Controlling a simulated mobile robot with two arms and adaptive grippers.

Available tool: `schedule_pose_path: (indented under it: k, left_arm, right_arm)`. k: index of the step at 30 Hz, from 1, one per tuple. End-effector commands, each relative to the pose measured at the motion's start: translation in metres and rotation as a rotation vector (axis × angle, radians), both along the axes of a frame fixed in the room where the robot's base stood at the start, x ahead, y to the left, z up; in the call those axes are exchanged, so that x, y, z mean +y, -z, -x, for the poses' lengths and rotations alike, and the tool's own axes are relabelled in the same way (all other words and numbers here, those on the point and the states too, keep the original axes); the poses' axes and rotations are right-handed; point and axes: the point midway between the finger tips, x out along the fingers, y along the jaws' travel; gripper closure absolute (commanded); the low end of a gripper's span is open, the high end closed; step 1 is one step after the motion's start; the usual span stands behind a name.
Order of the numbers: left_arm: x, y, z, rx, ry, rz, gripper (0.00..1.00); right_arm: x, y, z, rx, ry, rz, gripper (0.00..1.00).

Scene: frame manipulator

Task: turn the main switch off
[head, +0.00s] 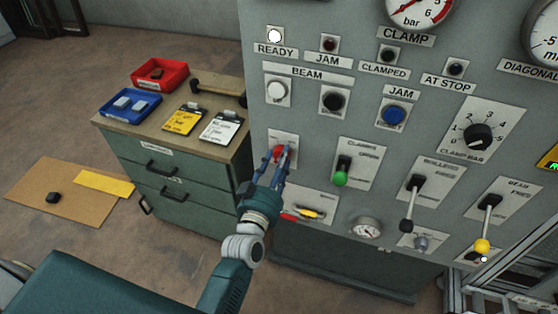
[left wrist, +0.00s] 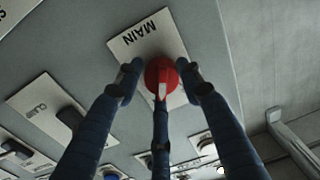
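The main switch is a red knob (head: 279,153) on a white plate at the panel's lower left. In the left wrist view the red knob (left wrist: 162,76) has a pale pointer mark toward the picture's bottom, and its plate (left wrist: 146,38) reads MAIN. My left gripper (head: 277,160) is at the knob, partly covering it. In the left wrist view its blue fingers (left wrist: 160,88) stand around the knob, one on each side and one below, with the side fingers apart. Firm contact cannot be made out. My right gripper is not in view.
The grey panel (head: 315,120) carries a green-tipped lever (head: 342,172), more levers, buttons and gauges right of the switch. The READY lamp (head: 274,36) is lit white. A green drawer cabinet (head: 185,185) with red and blue trays stands at left.

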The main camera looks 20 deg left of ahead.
Motion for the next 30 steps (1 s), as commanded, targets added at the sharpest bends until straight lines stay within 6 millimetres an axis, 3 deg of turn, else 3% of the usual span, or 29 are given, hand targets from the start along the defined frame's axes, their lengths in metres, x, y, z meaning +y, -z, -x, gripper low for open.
schedule_pose_path:
  k: [1, 3, 17, 30]
  left_arm:
    - [0.000, 0.002, 0.000, 0.004, -0.001, 0.000, 0.79]
    - [0.001, 0.002, 0.000, 0.005, -0.001, 0.000, 0.91]
    - [0.000, 0.004, 0.001, 0.015, 0.001, 0.094, 0.91]
    - [-0.003, 0.005, 0.002, 0.034, 0.001, 0.469, 0.91]
  right_arm:
    - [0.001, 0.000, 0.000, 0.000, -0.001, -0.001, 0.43]
    - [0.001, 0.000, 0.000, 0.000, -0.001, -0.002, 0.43]
    - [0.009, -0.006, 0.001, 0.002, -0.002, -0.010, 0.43]
    - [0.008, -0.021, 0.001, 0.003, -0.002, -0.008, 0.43]
